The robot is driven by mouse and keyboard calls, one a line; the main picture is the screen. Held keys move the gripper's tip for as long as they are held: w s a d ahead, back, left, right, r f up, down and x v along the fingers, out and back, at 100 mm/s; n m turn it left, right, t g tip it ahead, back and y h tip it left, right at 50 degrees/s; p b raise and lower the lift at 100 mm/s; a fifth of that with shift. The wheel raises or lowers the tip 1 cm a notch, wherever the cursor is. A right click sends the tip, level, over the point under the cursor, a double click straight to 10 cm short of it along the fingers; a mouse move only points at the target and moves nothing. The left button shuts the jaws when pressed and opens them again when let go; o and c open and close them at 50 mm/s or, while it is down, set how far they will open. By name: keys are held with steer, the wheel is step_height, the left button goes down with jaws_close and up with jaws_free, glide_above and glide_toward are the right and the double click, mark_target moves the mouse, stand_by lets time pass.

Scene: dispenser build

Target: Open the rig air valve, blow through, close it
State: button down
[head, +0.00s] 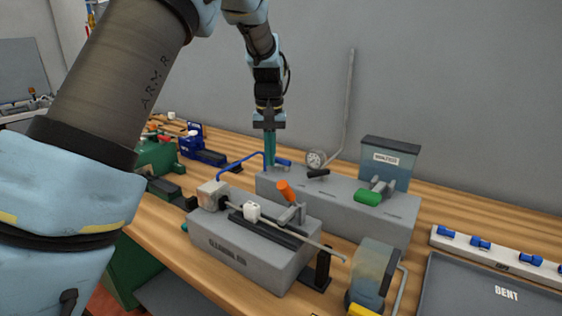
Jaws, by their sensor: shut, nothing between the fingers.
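The grey cleaning rig (250,255) stands on the bench, with a rod and an orange handle (284,190) on top. Behind it is a long grey block (340,200) with a small blue lever (284,162), a black lever (318,173), a round gauge (316,158) and a green handle (367,197). I cannot tell which of these levers is the rig air valve. My gripper (270,163) points down at the left end of that block, close beside the blue lever. Its teal fingers are shut and empty. I cannot tell whether they touch the lever.
A bin labelled wads (390,160) stands behind the block, with a tall grey pipe (346,100) by the wall. A bent blue tube (240,162) lies left of my gripper. A clear box (372,272), a tray marked bent (490,295) and a white rack (500,255) are at right.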

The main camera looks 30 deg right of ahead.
steer(key=shift+f, duration=0.65)
